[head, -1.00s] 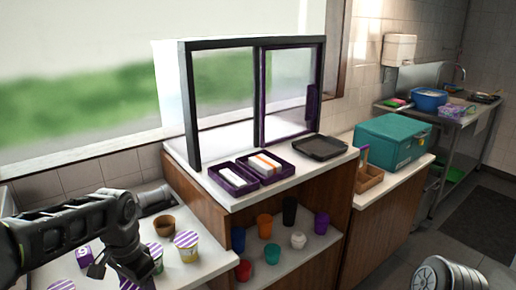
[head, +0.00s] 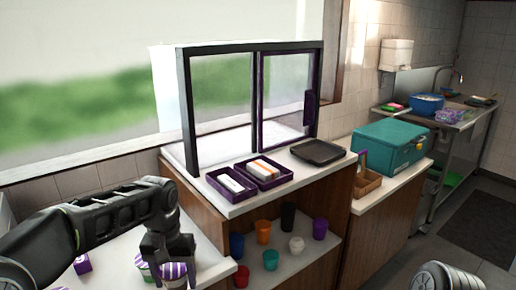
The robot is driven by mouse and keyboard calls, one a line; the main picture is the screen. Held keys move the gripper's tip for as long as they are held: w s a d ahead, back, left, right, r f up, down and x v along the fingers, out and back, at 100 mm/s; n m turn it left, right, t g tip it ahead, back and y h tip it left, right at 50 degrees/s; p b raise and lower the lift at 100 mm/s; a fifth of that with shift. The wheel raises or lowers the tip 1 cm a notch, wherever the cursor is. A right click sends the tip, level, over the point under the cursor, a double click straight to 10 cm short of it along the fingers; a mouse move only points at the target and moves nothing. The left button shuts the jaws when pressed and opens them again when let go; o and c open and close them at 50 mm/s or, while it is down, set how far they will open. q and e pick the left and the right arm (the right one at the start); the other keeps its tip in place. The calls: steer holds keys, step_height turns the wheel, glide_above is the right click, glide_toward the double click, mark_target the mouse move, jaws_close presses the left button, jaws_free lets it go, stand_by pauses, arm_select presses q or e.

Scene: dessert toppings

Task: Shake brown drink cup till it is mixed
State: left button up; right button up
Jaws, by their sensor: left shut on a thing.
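My left gripper (head: 168,254) points down over the left counter, shut at a cup with purple and white stripes (head: 176,273). The fingers cover most of that cup, and its body colour cannot be told. A second striped cup (head: 146,267) with some green shows just left of the gripper. No brown cup is visible now; my left arm and gripper cover part of the counter.
A small purple box (head: 82,264) sits on the left counter. To the right, a wooden shelf unit (head: 207,208) holds several coloured cups, with purple trays (head: 232,184), a dark tray (head: 318,152) and a framed window (head: 256,100) on top. A teal box (head: 392,146) stands farther right.

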mark_target(177, 285)
arm_select(q)
step_height(177, 285, down, 7)
step_height(177, 285, up, 6)
steer(key=shift+w+r, duration=0.1)
steer(key=shift+r, duration=0.05)
step_height(177, 285, down, 6)
steer(key=f, duration=0.1)
step_height(177, 285, up, 5)
steer(key=shift+w+f, duration=0.15)
steer(key=shift+f, duration=0.05)
steer(key=shift+s+r, duration=0.2)
steer(key=shift+r, duration=0.4)
steer(key=shift+s+r, duration=0.2)
steer(key=shift+r, duration=0.35)
steer(key=shift+s+f, duration=0.25)
steer(key=shift+f, duration=0.35)
steer(key=shift+s+f, duration=0.2)
steer(key=shift+f, duration=0.4)
steer(key=f, duration=0.3)
steer(key=shift+w+f, duration=0.4)
